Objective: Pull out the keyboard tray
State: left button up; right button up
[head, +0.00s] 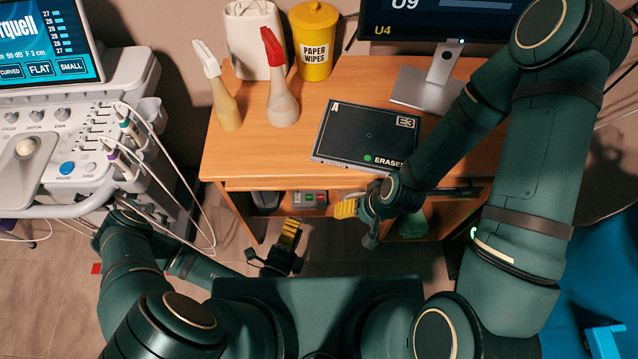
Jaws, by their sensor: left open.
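The wooden desk (230,150) stands ahead of me. The front of the keyboard tray (290,184) shows as a thin wooden strip just under the desktop's front edge. The tray sits in under the desktop, which hides its surface. My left gripper (272,246) is open and empty, in front of and below the tray's front, left of its middle. My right gripper (358,222) appears open, close to the tray front near its middle. My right arm covers the right part of the tray. I cannot tell whether the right gripper touches the tray.
An ultrasound console (60,140) stands left. Items sit on a lower shelf (285,210).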

aim_at(312, 189)
pick_arm(q)
jog(key=b+x, duration=0.3)
jog(key=x, duration=1)
jog(key=shift+w+r, duration=0.1)
grip_shut()
